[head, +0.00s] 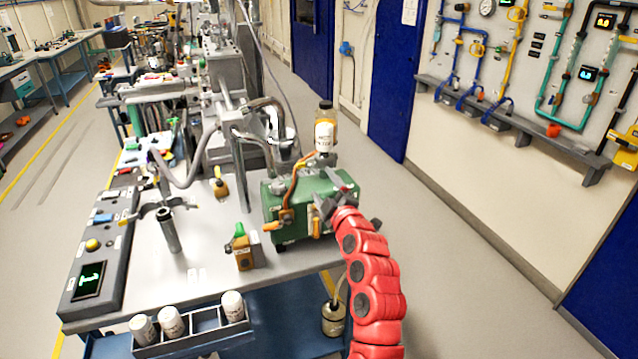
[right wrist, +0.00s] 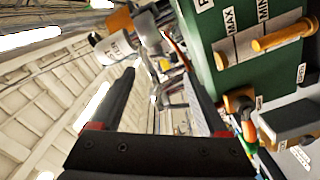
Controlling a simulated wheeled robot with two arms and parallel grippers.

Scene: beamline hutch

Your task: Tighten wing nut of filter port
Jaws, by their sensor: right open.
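The green pump box (head: 285,212) stands at the right end of the bench. I cannot make out the wing nut for certain. My left gripper is out of view.
A yellow-brown block with a green top (head: 243,250) and a dark upright cylinder (head: 169,230) stand on the bench (head: 205,240). A rack of white bottles (head: 190,345) is at the front. Hoses arch behind the box. The floor to the right is clear.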

